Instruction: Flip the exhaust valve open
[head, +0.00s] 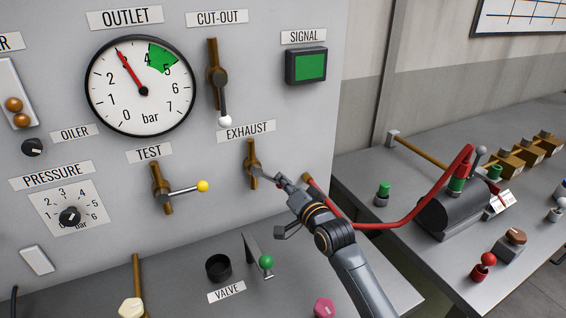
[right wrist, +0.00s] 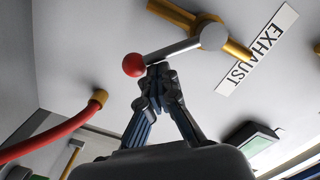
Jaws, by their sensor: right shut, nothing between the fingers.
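The exhaust valve (head: 252,163) is a brass pipe with a pivoting lever on the grey panel, under the EXHAUST label. In the head view its lever points right and slightly down, and its end is hidden by my gripper. In the right wrist view the silver lever (right wrist: 176,48) ends in a red ball knob (right wrist: 134,65). My right gripper (head: 280,181) is shut and empty at the lever's outer end. In the right wrist view its fingertips (right wrist: 157,72) are right at the lever beside the knob; I cannot tell whether they touch. My left gripper is not in view.
The test valve's yellow-knobbed lever (head: 202,186) is left of the exhaust valve, and the cut-out lever (head: 222,105) hangs above. A green-knobbed valve lever (head: 265,262) stands below.

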